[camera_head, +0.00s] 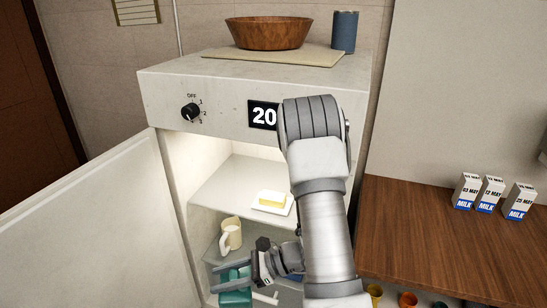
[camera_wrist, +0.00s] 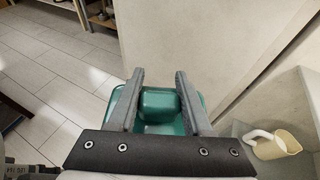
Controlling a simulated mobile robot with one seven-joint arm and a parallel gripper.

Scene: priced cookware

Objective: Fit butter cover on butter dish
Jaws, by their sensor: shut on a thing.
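The butter dish (camera_head: 288,210) is a small white plate with a yellow block of butter (camera_head: 271,200) on it. It sits uncovered on the upper shelf of the open fridge. My gripper (camera_head: 214,277) is lower and to the left of the dish, near the fridge's front opening. In the wrist view, my gripper (camera_wrist: 159,76) is shut on the raised grip of the green butter cover (camera_wrist: 160,125). The cover also shows below the fingers in the head view (camera_head: 236,298). My arm hides part of the fridge's right side.
A cream jug (camera_head: 231,236) stands on the lower shelf; it also shows in the wrist view (camera_wrist: 274,147). The open fridge door (camera_head: 95,235) is on the left. Milk cartons (camera_head: 490,193) stand on the wooden counter (camera_head: 420,230) at right. The upper shelf is clear around the dish.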

